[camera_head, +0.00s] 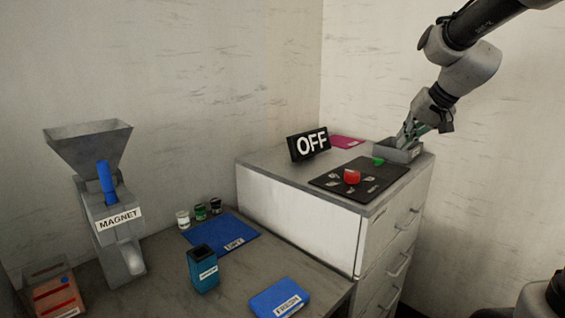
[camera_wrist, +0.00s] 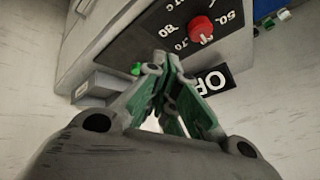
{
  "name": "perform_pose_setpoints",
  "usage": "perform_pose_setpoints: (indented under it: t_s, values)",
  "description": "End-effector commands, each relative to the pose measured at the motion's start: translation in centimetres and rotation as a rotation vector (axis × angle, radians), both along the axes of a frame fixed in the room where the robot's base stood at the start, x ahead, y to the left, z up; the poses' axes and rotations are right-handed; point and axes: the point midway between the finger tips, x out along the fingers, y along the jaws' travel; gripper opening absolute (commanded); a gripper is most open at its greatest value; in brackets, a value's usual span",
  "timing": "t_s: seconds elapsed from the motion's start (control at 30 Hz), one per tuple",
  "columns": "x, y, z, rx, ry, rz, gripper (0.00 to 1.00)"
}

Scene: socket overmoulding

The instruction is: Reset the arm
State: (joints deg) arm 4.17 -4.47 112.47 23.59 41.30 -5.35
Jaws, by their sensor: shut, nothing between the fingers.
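My gripper (camera_head: 405,138) is over the far right of the cabinet top, low by a small grey box (camera_head: 403,154). In the head view I cannot tell whether it touches the box. In the wrist view the fingers (camera_wrist: 166,60) have green inner sides, and their tips are together with nothing between them. In that view the grey box (camera_wrist: 97,88) lies to the left of the fingertips, near a green button (camera_wrist: 136,69).
A black panel (camera_head: 330,184) with a red knob (camera_head: 352,176) lies on the cabinet (camera_head: 300,207). An OFF sign (camera_head: 309,144) stands behind it. A magnet hopper (camera_head: 118,245), blue cup (camera_head: 203,272) and blue mat (camera_head: 215,232) are on the lower left table.

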Motion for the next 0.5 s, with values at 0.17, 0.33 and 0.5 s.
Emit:
perform_pose_setpoints:
  t_s: [0.17,0.33,0.5]
  values:
    - [-11.0,-0.2,-0.1,-0.107,0.06,0.068,0.0]
    - [-20.3,-1.3,-2.2,-0.211,0.118,0.113,0.0]
    - [-26.5,-2.5,-4.6,-0.291,0.162,0.137,0.0]
